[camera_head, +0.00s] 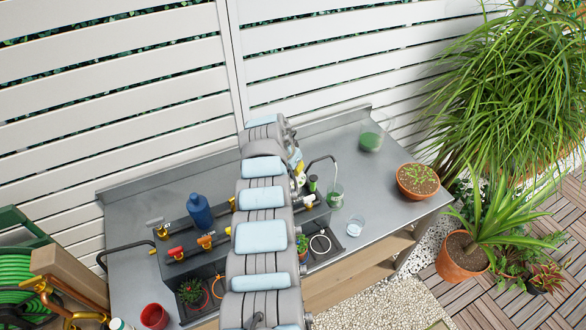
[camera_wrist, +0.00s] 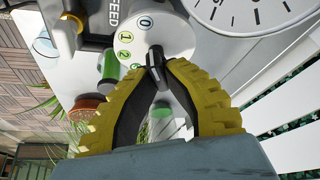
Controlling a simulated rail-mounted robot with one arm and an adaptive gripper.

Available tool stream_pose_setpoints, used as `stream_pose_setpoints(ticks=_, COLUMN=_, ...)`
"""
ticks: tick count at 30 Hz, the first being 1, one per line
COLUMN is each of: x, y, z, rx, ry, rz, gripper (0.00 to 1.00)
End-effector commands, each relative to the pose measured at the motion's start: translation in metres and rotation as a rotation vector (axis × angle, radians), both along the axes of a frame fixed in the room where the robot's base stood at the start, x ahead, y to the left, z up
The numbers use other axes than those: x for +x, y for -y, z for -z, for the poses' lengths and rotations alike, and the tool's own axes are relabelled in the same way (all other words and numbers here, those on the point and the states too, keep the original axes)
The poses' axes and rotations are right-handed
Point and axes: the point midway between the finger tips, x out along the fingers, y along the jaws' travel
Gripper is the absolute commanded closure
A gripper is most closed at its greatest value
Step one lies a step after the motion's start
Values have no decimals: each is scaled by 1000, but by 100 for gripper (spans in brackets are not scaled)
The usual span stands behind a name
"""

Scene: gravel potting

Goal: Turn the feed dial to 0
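In the wrist view, the feed dial's pale round plate (camera_wrist: 158,25) carries a 0, a 1 and a 2, with another mark partly hidden below. The word FEED is on the dark housing (camera_wrist: 103,22) beside it. A small dark knob (camera_wrist: 155,51) stands out from the plate. My gripper (camera_wrist: 157,72), with yellow ribbed fingers, has its black tips together at the knob, apparently pinching its end. The number the knob points at cannot be told. In the head view, my arm hides most of the dial area; a bit of yellow finger shows.
A blue bottle (camera_head: 199,211) and red and orange valves (camera_head: 206,241) sit left of my arm on the grey bench (camera_head: 130,217). A green-filled jar (camera_head: 371,136) and seedling pot (camera_head: 418,181) stand at right. A gauge (camera_wrist: 245,8) adjoins the dial.

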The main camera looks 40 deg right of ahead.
Motion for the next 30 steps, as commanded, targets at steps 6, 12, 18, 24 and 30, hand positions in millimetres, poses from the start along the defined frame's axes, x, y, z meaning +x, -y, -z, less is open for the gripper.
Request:
stream_pose_setpoints(ticks=6, x=0, y=0, z=1, rx=1, ry=-1, rz=-1, gripper=60)
stream_pose_setpoints(ticks=12, x=0, y=0, z=0, rx=0, ry=0, rz=-1, gripper=60)
stream_pose_setpoints(ticks=18, x=0, y=-3, z=-8, rx=-2, ry=0, rz=0, gripper=60)
stream_pose_setpoints(ticks=24, x=-2, y=-11, z=-27, rx=-4, ry=0, rz=-2, gripper=60)
stream_pose_setpoints(ticks=30, x=-4, y=-20, z=-50, rx=-3, ry=3, rz=-2, gripper=60)
